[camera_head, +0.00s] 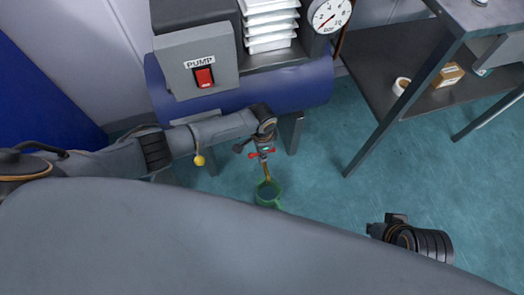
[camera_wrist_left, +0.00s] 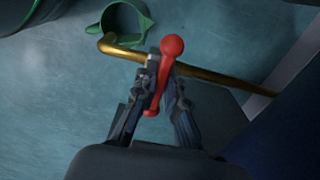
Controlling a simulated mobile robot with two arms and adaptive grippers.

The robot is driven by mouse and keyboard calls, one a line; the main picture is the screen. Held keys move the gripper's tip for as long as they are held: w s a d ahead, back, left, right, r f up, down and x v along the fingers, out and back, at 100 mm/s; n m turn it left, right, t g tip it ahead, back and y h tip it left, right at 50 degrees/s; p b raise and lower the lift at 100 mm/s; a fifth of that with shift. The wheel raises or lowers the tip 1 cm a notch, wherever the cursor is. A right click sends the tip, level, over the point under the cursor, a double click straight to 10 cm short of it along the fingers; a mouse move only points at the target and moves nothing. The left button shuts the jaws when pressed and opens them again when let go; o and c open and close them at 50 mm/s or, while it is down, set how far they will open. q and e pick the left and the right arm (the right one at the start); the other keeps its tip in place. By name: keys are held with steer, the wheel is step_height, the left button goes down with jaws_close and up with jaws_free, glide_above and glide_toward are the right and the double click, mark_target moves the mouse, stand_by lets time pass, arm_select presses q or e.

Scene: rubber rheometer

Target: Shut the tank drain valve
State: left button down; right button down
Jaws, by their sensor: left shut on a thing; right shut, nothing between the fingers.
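The red valve lever (camera_head: 253,156) sits at the brass drain pipe (camera_head: 267,173), below the blue tank (camera_head: 300,88). In the left wrist view the lever (camera_wrist_left: 172,47), with a round red knob, lies crosswise to the brass pipe (camera_wrist_left: 235,78). My left gripper (camera_wrist_left: 160,84) is shut on the lever between its fingers; its fingers partly hide the lever and the valve body. In the head view my left gripper (camera_head: 263,148) is at the valve. My right gripper (camera_head: 386,226) is shut and empty, low over the floor at right, away from the valve.
A green jug (camera_head: 268,193) stands on the floor under the pipe's outlet. A grey pump box (camera_head: 196,50) with a red switch (camera_head: 204,77) and a pressure gauge (camera_head: 330,15) are above. A dark shelf (camera_head: 375,60) stands at right. The floor between is clear.

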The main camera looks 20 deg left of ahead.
arm_select(q)
steer(key=c, duration=1.4)
jaws_free()
step_height(320, 180, up, 12)
